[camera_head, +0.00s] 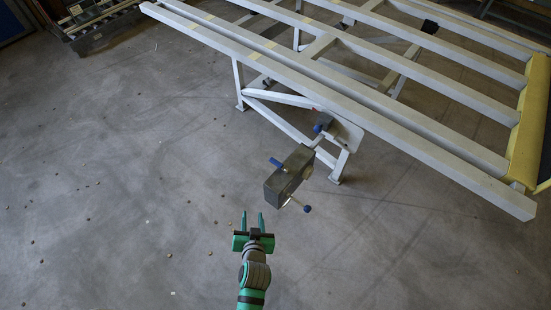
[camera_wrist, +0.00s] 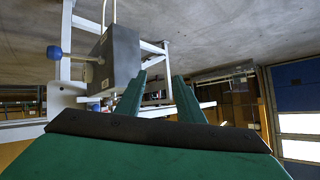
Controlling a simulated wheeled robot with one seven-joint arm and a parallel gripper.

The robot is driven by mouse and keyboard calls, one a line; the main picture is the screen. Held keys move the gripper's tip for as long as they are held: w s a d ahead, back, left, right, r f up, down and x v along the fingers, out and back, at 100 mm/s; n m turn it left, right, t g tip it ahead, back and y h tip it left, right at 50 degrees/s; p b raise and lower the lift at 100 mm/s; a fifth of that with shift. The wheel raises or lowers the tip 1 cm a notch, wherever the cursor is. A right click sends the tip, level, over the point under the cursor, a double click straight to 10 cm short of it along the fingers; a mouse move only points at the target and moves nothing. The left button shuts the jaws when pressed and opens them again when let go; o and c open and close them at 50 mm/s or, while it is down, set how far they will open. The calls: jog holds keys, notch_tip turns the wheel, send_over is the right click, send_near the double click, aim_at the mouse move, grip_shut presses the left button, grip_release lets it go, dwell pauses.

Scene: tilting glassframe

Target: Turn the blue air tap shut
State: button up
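A dark box (camera_head: 290,175) is mounted on the grey frame's near leg. A blue handle (camera_head: 277,163) sits on its left upper side and looks like the air tap; I cannot tell its exact turn. A lever with a round blue knob (camera_head: 307,209) sticks out at the box's lower right. In the wrist view the box (camera_wrist: 117,58) is left of my fingers, with a blue ball knob (camera_wrist: 54,53) at its far left. My gripper (camera_head: 252,214) is open and empty, in front of and left of the box, apart from it. Its fingers (camera_wrist: 160,77) are spread in the wrist view.
The large grey slatted frame (camera_head: 390,115) spans the upper right, with a yellow end bar (camera_head: 529,125). Another blue-tipped lever (camera_head: 318,128) sits near its leg. The concrete floor (camera_head: 120,180) is mostly clear on the left, with small scattered bits.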

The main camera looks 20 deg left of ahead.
jog(key=w+a+n+g+y, duration=0.2)
jog(key=w+a+n+g, duration=0.15)
jog(key=w+a, duration=0.5)
jog(key=n+g+h, duration=0.7)
jog(key=n, duration=0.1)
send_near(276, 161)
jog(key=f, duration=0.8)
jog(key=shift+s, duration=0.25)
grip_shut()
